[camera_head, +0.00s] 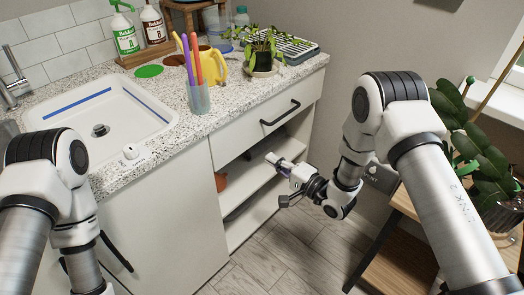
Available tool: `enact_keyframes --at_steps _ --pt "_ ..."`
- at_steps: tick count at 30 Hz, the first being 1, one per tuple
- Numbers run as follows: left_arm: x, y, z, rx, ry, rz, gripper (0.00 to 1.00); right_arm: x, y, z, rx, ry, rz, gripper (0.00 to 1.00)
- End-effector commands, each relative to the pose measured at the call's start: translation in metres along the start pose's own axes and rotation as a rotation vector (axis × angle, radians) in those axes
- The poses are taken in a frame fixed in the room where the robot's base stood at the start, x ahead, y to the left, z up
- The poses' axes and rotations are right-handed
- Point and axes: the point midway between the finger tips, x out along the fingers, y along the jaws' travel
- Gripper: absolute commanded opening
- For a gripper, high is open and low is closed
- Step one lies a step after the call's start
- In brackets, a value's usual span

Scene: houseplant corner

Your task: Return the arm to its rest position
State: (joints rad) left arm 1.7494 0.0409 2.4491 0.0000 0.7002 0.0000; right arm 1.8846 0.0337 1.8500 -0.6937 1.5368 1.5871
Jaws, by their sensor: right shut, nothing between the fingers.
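My right arm (440,190) comes in from the right and bends down toward the cabinet. Its gripper (281,181) is shut and empty, in front of the open shelves (255,188) below the drawer. My left arm (45,170) comes in at the lower left and hangs in front of the sink cabinet. Its lower end runs out of the bottom of the picture, so the left gripper is not seen.
The counter (228,110) holds a white sink (100,118), a cup (199,98) with coloured sticks, a yellow pitcher (214,64) and a potted plant (262,62). A wooden stand (405,250) and a leafy plant (480,145) are at the right. Floor (275,262) shows between.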

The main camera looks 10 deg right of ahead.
Motion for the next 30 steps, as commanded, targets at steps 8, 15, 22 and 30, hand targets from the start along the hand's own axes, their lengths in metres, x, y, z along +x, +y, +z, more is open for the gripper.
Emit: enact_keyframes --at_steps 8,15,22,30 --pt "0.0 0.0 0.0 0.001 -0.001 0.0 0.37 -0.023 0.0 0.0 0.0 0.001 0.0 0.0" --pt "-0.052 0.001 0.0 0.001 -0.001 0.0 0.37 -0.043 -0.014 0.019 0.063 0.012 0.087 0.0" --pt "-0.099 0.001 0.0 0.001 0.0 0.0 0.37 -0.21 0.086 0.073 -0.216 0.055 0.925 0.0" --pt "-0.096 0.001 0.0 0.001 -0.001 0.0 0.37 -0.366 0.108 0.132 -0.591 -0.564 1.476 0.0"
